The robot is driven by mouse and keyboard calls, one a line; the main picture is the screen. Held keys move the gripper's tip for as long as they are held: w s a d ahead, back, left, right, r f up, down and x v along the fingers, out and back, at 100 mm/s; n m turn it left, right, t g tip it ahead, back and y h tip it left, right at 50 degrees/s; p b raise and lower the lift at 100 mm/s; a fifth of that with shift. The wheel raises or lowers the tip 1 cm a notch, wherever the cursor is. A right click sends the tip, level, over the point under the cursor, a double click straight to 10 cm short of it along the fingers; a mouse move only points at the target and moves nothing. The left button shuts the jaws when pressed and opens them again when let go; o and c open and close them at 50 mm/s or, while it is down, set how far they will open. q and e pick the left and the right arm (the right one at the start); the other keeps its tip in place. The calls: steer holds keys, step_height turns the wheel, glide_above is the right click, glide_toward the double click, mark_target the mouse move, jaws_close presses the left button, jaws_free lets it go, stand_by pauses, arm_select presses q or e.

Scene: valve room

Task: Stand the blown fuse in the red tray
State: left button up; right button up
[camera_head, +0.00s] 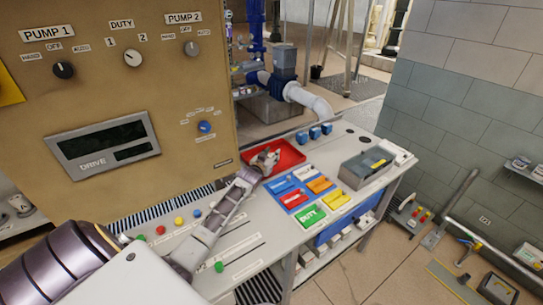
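The red tray (292,154) lies at the back of the grey bench, beside the tan control cabinet. My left arm reaches across the bench from the lower left. My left gripper (265,158) is over the left part of the tray and hides some of its floor. Its fingers are too small to show whether they are open or shut. I cannot make out the blown fuse; something small may be at the fingertips, but I cannot tell. My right gripper is not in view.
Coloured bins (308,192) stand right of the tray, with a green DUTY bin (309,215) at the front. The cabinet (110,90) rises on the left.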

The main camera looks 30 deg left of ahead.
arm_select(q)
steer(key=o, duration=0.3)
steer(key=shift+r, duration=0.1)
steer(key=shift+s+r+p, duration=0.1)
steer(key=shift+r+p, duration=0.25)
steer(key=shift+r, duration=0.25)
steer(key=shift+p+v, duration=1.25)
steer(key=shift+v, duration=4.5)
steer(key=shift+s, duration=0.2)
